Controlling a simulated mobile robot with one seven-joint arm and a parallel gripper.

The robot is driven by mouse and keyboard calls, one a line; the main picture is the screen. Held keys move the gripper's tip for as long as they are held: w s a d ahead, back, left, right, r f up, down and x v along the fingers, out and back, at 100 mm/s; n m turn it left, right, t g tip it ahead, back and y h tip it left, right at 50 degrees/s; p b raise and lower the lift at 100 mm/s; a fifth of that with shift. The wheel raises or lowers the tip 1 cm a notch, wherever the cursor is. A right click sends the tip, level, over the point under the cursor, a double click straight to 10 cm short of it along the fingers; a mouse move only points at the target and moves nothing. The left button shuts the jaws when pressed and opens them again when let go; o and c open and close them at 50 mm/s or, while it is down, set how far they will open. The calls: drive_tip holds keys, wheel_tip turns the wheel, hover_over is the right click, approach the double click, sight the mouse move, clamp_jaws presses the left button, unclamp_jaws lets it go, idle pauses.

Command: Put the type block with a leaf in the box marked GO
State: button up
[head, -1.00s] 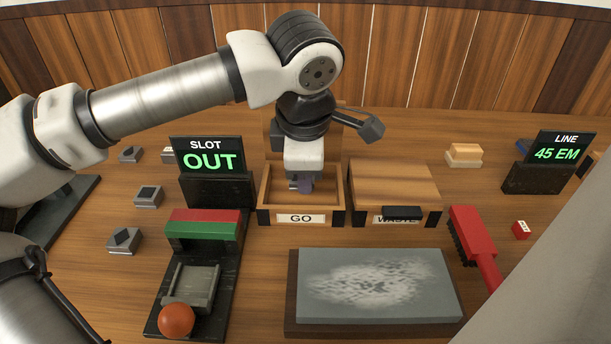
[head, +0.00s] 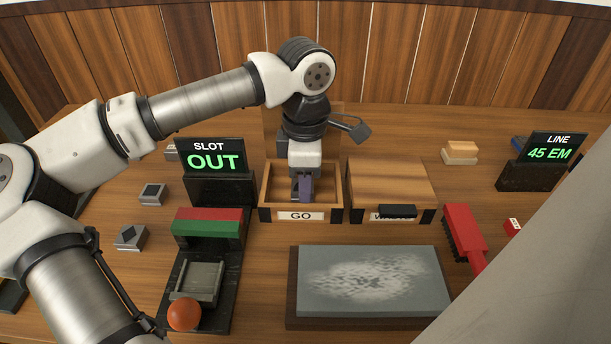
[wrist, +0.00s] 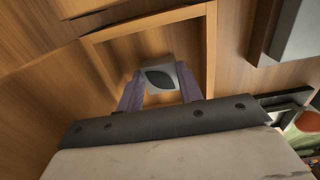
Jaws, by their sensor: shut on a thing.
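My gripper (head: 302,189) points down inside the open wooden box marked GO (head: 268,198). In the wrist view, its two purple fingers are shut on a grey type block (wrist: 152,74) with a dark leaf shape on its face. The block is over the inside of the box, whose wooden rim (wrist: 211,50) surrounds it in that view. Whether the block touches the box floor cannot be told. In the head view the block is hidden by the fingers and the box front.
The lidded box marked WASTE (head: 390,182) stands right of the GO box. A SLOT OUT sign (head: 212,162) stands left, above a caster with an orange ball (head: 184,314). Other grey blocks (head: 131,237) lie at left. A grey slab (head: 370,285) and red brush (head: 464,232) are in front.

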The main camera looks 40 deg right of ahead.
drive_tip(key=shift+f, duration=0.15)
drive_tip(key=o, duration=1.1)
wheel_tip(320, 180, up, 12)
drive_tip(key=shift+r, duration=0.2)
